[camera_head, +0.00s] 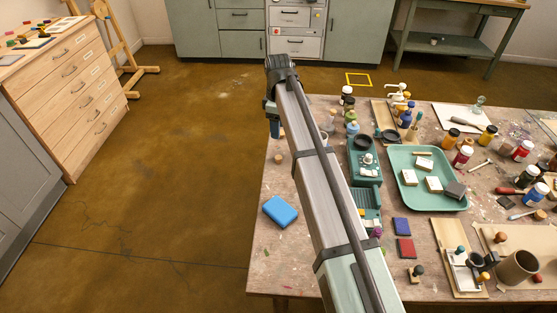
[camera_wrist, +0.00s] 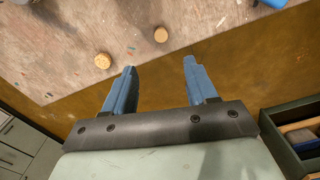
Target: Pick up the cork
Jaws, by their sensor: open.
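A speckled tan cork (camera_wrist: 102,60) lies on the table in the wrist view, left of my gripper (camera_wrist: 160,67) and a little beyond its left fingertip. A smoother, paler round piece (camera_wrist: 161,34) sits ahead of the gap between the fingers. My gripper's two blue fingers are apart with nothing between them. In the head view, my gripper (camera_head: 272,128) hangs at the table's far left edge. A small tan round piece (camera_head: 280,158) stands on the table just nearer than it; I cannot tell which of the two it is. My arm may hide the other.
The wooden table (camera_head: 270,240) has a blue block (camera_head: 281,211) near its left edge. Bottles, a green tray (camera_head: 436,202) and stamps crowd its right side. Floor (camera_head: 170,190) is open to the left. A blue object (camera_wrist: 273,3) is cut off atop the wrist view.

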